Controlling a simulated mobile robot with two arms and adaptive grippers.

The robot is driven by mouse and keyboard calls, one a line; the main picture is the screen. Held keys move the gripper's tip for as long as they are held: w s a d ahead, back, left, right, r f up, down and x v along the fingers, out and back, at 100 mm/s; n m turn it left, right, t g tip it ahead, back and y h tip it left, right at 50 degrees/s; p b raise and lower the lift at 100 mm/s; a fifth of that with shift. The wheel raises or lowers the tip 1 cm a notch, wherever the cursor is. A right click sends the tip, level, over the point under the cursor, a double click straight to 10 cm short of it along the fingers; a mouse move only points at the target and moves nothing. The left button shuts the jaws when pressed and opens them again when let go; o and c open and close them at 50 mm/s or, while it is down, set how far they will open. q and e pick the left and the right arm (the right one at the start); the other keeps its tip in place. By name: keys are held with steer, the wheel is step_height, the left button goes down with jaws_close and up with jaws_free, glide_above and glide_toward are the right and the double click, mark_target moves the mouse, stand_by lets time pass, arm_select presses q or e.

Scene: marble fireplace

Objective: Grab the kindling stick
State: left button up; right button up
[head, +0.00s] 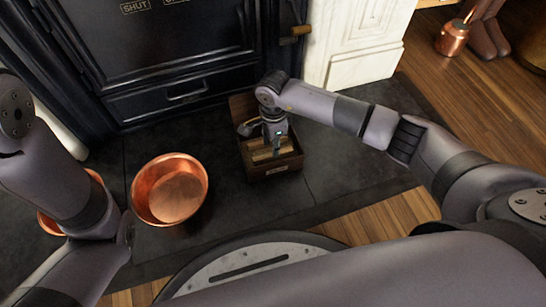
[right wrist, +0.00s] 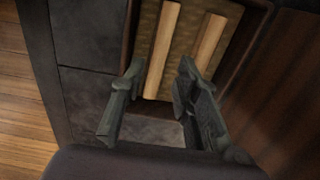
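A small wooden box (head: 285,167) stands on the dark hearth in the head view, its lid tilted up at the back. Pale kindling sticks (head: 262,155) lie in it. My right gripper (head: 276,145) points down over the box. In the right wrist view the same gripper (right wrist: 158,82) is open, its fingers apart. One kindling stick (right wrist: 162,50) lies in line with the gap between the fingers, and a second stick (right wrist: 208,50) lies to its right. I cannot tell how far the fingertips are above the sticks. My left gripper is out of view.
A copper pan (head: 148,178) stands left of the box, with another copper vessel (head: 48,226) partly behind my left arm. The black stove (head: 160,55) is behind, white marble (head: 360,60) at its right. Bare hearth (head: 330,165) lies right of the box.

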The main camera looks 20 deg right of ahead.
step_height(320, 180, down, 4)
steer(key=b, duration=0.3)
steer(key=shift+s+a+f, duration=0.1)
steer(key=shift+f, duration=0.15)
steer(key=shift+r, duration=0.1)
steer(key=shift+c, duration=0.5)
jaws_close()
